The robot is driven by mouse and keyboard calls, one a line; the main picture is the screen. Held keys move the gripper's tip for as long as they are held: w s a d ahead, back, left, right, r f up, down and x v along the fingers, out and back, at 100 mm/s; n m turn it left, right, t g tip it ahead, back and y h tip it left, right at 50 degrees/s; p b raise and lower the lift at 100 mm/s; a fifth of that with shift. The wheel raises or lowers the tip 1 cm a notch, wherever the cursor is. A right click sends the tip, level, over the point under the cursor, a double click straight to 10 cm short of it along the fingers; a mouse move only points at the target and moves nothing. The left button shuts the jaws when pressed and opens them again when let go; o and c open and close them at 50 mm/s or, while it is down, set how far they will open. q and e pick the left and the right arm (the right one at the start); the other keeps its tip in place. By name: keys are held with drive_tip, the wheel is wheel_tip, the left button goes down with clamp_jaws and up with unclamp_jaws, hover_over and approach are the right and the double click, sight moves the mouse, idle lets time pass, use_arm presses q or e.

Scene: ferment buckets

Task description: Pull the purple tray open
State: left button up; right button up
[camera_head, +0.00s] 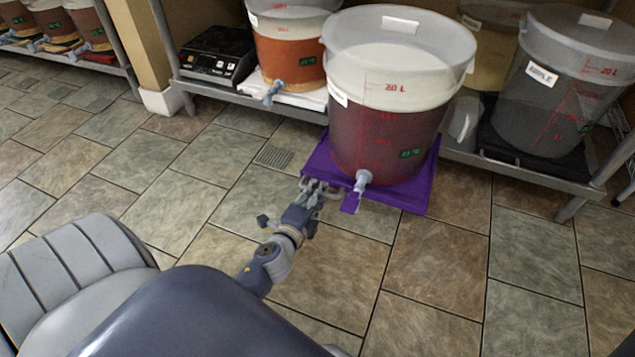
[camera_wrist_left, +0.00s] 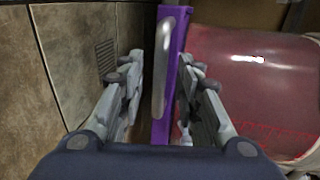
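The purple tray (camera_head: 428,187) sticks out from the lower shelf over the tiled floor. A large bucket of dark red liquid (camera_head: 385,125) stands on it, with its pale spigot over the tray's front edge. My left gripper (camera_head: 320,187) is at the tray's front left edge. In the left wrist view my left gripper (camera_wrist_left: 162,70) is open. Its fingers stand on either side of a grey metal handle (camera_wrist_left: 168,60) on the purple tray front (camera_wrist_left: 160,131), with a gap visible on the left side of the handle. My right gripper is not in view.
On the lower shelf, a bucket of orange liquid (camera_head: 288,55) and a black scale (camera_head: 217,55) stand to the left. A bucket of dark grey liquid (camera_head: 545,95) is to the right. A floor drain (camera_head: 273,156) lies left of the tray. The tiles in front are clear.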

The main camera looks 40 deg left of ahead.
use_arm(q)
drive_tip(key=v, duration=1)
